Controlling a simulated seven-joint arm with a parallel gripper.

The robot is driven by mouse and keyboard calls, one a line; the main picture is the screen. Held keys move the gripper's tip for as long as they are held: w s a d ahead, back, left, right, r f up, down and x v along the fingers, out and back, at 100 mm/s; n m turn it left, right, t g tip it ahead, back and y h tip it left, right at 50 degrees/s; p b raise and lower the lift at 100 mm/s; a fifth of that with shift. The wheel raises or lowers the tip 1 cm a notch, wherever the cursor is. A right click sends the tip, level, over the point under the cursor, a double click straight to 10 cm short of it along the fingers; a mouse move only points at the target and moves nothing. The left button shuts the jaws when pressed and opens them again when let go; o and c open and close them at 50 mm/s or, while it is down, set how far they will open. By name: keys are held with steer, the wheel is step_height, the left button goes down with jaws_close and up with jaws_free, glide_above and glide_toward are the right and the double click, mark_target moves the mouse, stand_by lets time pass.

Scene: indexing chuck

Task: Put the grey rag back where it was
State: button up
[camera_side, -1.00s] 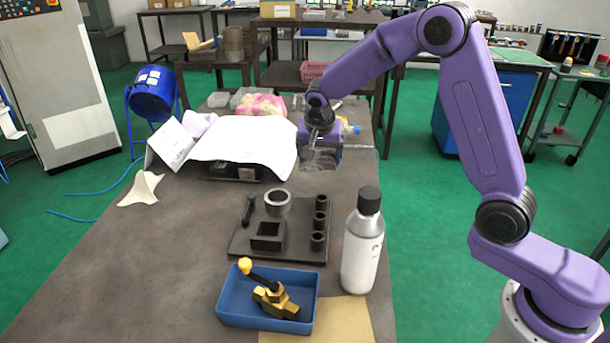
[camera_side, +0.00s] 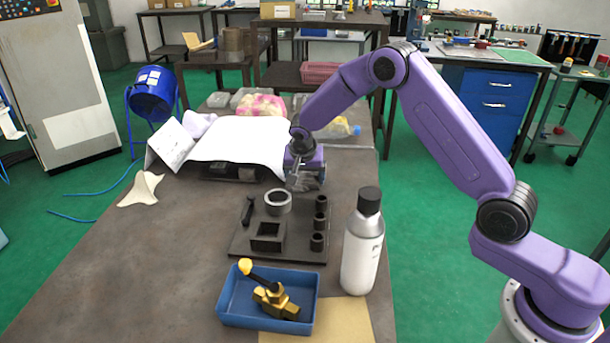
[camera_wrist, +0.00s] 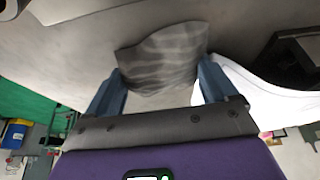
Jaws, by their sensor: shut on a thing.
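The grey rag (camera_wrist: 165,60) is crumpled between the two blue-grey fingers of my gripper (camera_wrist: 160,85) in the wrist view. In the side view the rag (camera_side: 302,183) hangs under my gripper (camera_side: 305,172), small and partly hidden. My gripper is shut on it above the table, just behind the dark fixture plate (camera_side: 240,243) and right of the white paper sheet. Whether the rag touches the table is hard to tell.
The plate carries a ring (camera_side: 278,201), a square socket (camera_side: 267,236), several small cylinders and a dark handle. A white bottle (camera_side: 362,250) stands to its right. A blue tray (camera_side: 228,310) with a yellow-handled part is in front.

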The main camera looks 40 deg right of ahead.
steer(key=shift+f, duration=0.1)
steer(key=o, duration=0.7)
steer(key=v, duration=1.2)
